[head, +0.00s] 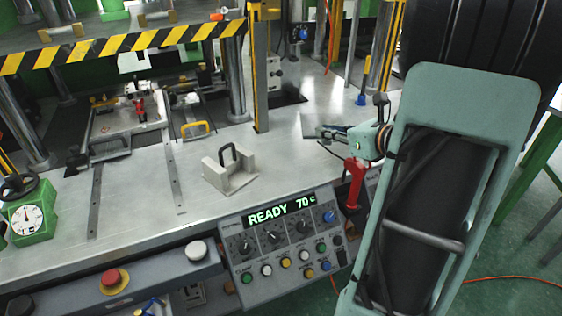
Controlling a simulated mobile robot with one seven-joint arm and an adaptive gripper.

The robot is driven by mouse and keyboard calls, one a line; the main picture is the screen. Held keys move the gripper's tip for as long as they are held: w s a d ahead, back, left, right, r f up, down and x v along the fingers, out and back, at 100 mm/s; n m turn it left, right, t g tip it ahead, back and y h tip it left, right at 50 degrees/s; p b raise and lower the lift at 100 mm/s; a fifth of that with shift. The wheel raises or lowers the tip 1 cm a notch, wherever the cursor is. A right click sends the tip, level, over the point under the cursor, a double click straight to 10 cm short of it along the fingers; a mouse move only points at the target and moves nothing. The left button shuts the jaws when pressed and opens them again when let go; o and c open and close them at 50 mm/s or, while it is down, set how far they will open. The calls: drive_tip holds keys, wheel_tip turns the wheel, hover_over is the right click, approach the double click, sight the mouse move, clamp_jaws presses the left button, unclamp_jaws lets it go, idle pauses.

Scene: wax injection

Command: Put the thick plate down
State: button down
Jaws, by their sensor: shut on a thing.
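My gripper (329,134) is at the right of the metal machine table (140,205), coming in from the right. It is shut on a flat grey plate (310,123), which I take to be the thick plate. The plate shows as a small grey patch at the fingertips; its right part is hidden by the fingers. I cannot tell whether the plate touches the table or hangs just above it.
A pale angled block with a dark handle (230,172) stands left of my gripper. A control panel (285,243) reading "READY 70 C" and a red-handled tool (353,184) are in front. Steel posts and a striped guard (120,43) stand behind. A green dial gauge (30,217) sits far left.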

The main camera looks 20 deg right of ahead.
drive_tip(key=w+a+f, duration=0.3)
drive_tip(key=w+a, duration=0.1)
drive_tip(key=a, duration=0.2)
drive_tip(key=b, duration=0.2)
hover_over(283, 171)
drive_tip(key=f, duration=0.5)
drive_tip(key=shift+s+d, duration=0.2)
drive_tip(key=f, duration=0.2)
drive_tip(key=f+b, duration=0.1)
drive_tip(key=shift+w+a, duration=0.2)
drive_tip(key=shift+a, duration=0.1)
drive_tip(key=shift+f, duration=0.45)
drive_tip(key=c, duration=2)
unclamp_jaws()
drive_tip(key=shift+f, duration=0.1)
drive_tip(key=p+v, duration=0.1)
drive_tip(key=v, duration=1.1)
